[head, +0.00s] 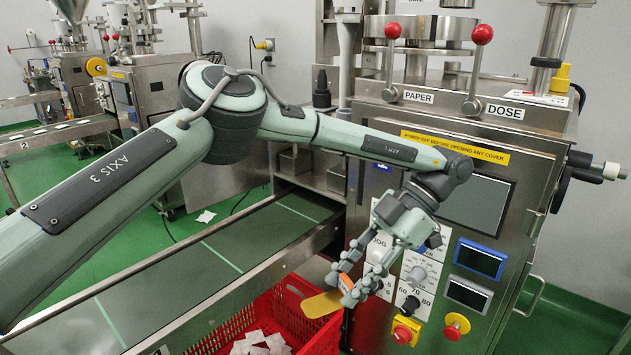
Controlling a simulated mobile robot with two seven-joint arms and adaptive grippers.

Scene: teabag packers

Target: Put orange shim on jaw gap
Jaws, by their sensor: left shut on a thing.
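My left gripper (350,286) hangs in front of the machine's control panel, above the red crate. It is shut on the orange shim (321,304). The shim's flat, rounded yellow-orange end sticks out down and to the left of the fingers, and a brighter orange part shows between them. The shim is in the air, apart from the crate and conveyor. I cannot make out the jaw gap in this view. My right gripper is not in view.
A red crate (290,301) with white teabags stands below the gripper. A green conveyor (205,268) runs beside it. The steel machine (400,125) carries red-knobbed levers, dials and red buttons (405,331). Another packer (75,75) stands at the back left.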

